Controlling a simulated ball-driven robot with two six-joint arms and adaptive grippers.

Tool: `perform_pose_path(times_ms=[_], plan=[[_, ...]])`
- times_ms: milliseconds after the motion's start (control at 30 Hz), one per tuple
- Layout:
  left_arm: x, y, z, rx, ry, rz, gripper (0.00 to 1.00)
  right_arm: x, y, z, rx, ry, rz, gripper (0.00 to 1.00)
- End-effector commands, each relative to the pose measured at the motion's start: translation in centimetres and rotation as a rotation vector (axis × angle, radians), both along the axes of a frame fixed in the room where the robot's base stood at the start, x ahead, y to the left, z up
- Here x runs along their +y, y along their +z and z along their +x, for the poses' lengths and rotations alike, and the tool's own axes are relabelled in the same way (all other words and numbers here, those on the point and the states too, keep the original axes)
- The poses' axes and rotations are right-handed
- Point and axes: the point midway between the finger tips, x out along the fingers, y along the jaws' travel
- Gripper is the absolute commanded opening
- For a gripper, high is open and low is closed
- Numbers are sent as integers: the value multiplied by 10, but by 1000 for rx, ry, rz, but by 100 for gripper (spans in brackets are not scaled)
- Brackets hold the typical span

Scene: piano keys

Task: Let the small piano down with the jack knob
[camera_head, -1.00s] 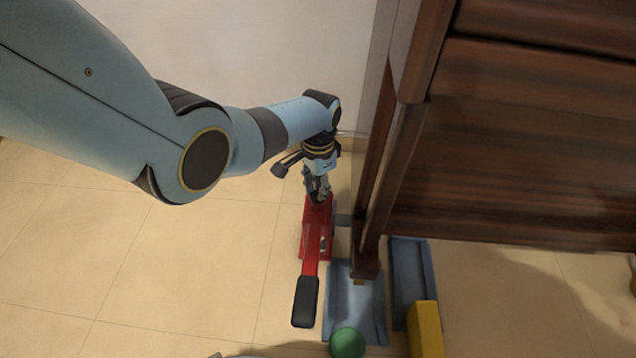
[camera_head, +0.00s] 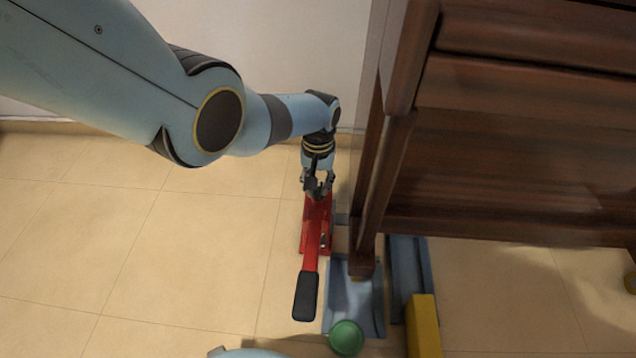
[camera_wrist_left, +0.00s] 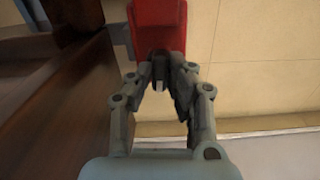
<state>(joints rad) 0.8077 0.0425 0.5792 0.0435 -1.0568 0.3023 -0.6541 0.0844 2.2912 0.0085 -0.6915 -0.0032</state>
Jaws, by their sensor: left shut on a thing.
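The red jack (camera_head: 318,228) stands on the floor left of the piano leg, with its black-gripped handle (camera_head: 306,297) pointing toward me. The dark brown piano (camera_head: 510,150) fills the right; its near leg stands over a blue-grey plate (camera_head: 352,302). My left gripper (camera_head: 318,186) points down at the jack's far end. In the left wrist view its fingers (camera_wrist_left: 160,82) are closed around a small pale piece, taken as the jack knob, beside the red jack body (camera_wrist_left: 160,25). The fingers mostly hide the knob. My right gripper is not in view.
A second blue-grey piece (camera_head: 408,270) lies right of the leg. A yellow block (camera_head: 424,325) and a round green thing (camera_head: 347,338) are near the front. The wall is close behind the jack. The tiled floor (camera_head: 200,250) on the left is clear.

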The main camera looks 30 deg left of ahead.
Motion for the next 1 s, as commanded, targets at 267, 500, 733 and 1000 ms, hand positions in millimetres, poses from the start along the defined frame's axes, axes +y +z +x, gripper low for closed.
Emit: perform_pose_path(times_ms=[267,500,733,1000], plan=[[0,0,0,-1,65,0,0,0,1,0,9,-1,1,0],[0,0,0,-1,73,0,0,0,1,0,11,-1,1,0],[0,0,0,-1,72,0,21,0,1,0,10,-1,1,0],[0,0,0,0,72,0,39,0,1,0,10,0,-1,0]])
